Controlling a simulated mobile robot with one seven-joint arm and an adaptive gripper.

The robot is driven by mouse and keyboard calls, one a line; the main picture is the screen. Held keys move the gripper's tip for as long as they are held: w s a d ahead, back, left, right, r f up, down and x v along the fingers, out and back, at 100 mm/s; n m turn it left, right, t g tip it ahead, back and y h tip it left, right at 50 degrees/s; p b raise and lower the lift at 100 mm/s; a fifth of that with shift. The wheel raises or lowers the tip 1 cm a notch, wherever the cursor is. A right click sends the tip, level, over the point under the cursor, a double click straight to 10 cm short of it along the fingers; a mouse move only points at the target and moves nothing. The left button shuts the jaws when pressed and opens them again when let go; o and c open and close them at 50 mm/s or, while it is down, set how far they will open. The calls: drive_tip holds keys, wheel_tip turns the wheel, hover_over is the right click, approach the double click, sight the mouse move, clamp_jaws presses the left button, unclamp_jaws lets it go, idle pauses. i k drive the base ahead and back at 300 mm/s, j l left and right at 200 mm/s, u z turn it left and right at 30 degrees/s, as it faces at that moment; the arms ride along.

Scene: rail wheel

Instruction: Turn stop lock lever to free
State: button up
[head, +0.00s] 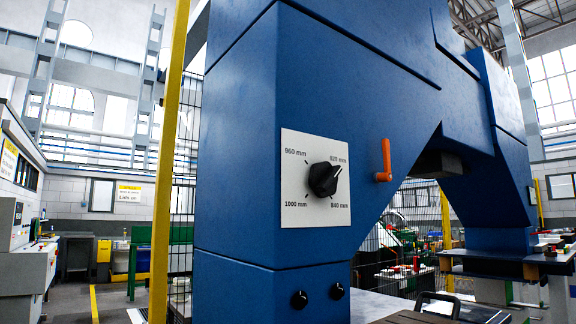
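An orange lever (386,160) sits on the blue machine's front face, to the right of a white dial plate. It stands upright, with a short peg at its lower end pointing left. No label shows beside it, so I cannot tell if it is the stop lock lever. My gripper is not in the head view.
The blue machine (240,130) fills the middle. Its white plate (300,210) carries a black knob (324,179) among millimetre marks; two small black knobs (299,300) sit lower down. A yellow post (166,150) and mesh fence stand left. A dark-topped bench (510,263) stands right.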

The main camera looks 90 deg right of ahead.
sight(386, 176)
drive_tip(key=z, duration=3.1)
